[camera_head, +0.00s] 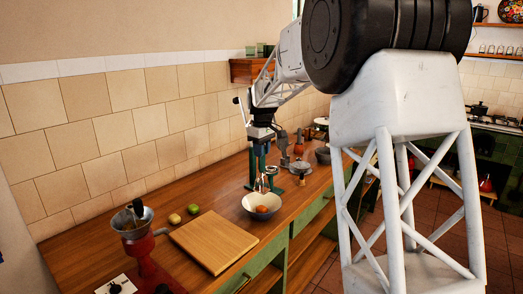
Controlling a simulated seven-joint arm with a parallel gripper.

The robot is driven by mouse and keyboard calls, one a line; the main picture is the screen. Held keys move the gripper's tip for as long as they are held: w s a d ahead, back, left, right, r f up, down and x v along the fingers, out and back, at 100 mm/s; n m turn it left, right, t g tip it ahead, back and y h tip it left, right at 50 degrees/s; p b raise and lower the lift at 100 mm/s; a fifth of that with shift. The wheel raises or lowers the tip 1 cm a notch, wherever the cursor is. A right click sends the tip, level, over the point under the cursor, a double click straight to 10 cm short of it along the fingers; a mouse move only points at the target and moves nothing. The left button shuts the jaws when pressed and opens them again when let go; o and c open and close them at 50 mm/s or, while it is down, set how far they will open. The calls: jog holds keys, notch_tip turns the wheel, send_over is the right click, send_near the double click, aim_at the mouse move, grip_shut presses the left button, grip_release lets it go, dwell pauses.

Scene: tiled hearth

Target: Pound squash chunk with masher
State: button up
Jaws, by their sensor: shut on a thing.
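An orange squash chunk (262,209) lies in a pale bowl (249,206) on the wooden counter. My gripper (262,184), with dark green fingers, points down over the back of the bowl. It is shut on a thin metal utensil, which appears to be the masher (262,183). The masher's lower end hangs over or inside the bowl. I cannot tell whether it touches the chunk. The fingers hide part of the masher.
A wooden cutting board (213,239) lies left of the bowl. A yellow fruit (174,218) and a green fruit (193,209) sit behind it. A red grinder with a metal hopper (131,222) stands at left. A scale-like metal device (300,168) and pots stand behind the bowl.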

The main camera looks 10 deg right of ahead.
aim_at(262, 171)
jog(key=shift+f, duration=3.9)
jog(key=shift+r, duration=0.65)
jog(key=shift+f, duration=0.5)
dwell(0.5)
jog(key=shift+r, duration=0.45)
jog(key=shift+f, duration=0.6)
dwell(0.8)
